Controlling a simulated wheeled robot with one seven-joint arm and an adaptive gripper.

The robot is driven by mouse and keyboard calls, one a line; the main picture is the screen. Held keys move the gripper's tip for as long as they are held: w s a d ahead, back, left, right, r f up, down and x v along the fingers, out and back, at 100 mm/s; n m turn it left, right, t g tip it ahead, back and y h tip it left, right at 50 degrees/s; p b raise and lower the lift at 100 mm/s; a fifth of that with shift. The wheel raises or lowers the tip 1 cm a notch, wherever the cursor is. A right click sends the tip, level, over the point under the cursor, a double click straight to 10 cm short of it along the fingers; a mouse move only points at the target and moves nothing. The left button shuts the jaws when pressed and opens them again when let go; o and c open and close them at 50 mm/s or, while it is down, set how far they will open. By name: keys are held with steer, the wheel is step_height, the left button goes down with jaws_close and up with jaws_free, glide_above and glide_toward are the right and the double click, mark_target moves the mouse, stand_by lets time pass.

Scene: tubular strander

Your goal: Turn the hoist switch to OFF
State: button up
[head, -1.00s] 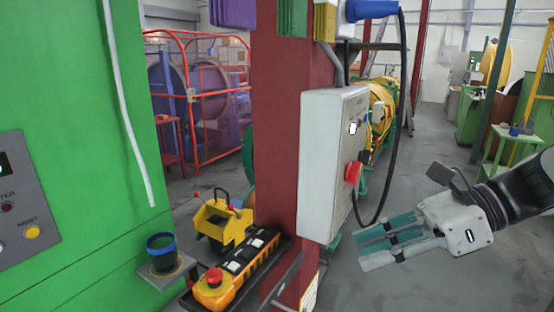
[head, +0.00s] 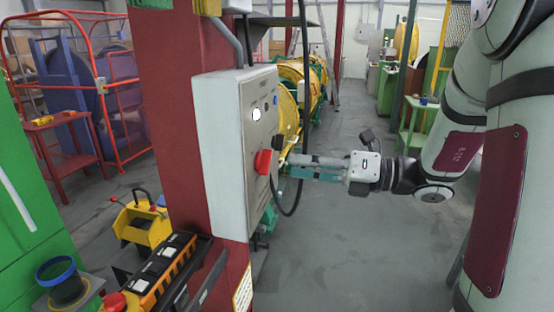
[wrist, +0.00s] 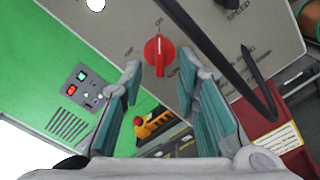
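The hoist switch is a red knob (head: 263,162) on the front of the grey control box (head: 222,150). In the wrist view the red knob (wrist: 159,55) shows upper middle, its grip bar roughly upright and lined up with a label above that seems to read ON. A label to its left seems to read OFF. My gripper (head: 291,167) is just right of the knob in the head view, facing the panel. In the wrist view my gripper (wrist: 160,75) is open, one teal-padded finger on each side of the knob. Contact cannot be told.
A black cable (wrist: 222,55) crosses the panel beside the right finger and hangs in a loop (head: 300,100) near my gripper. A red post (head: 185,90) carries the box. A yellow-black pendant (head: 162,268) lies below left. Open floor (head: 370,250) lies to the right.

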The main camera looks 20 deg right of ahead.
mark_target(270, 160)
steer(key=x, duration=0.5)
steer(key=shift+w+a, duration=0.2)
steer(key=shift+a, duration=0.15)
steer(key=shift+c, duration=0.3)
jaws_close()
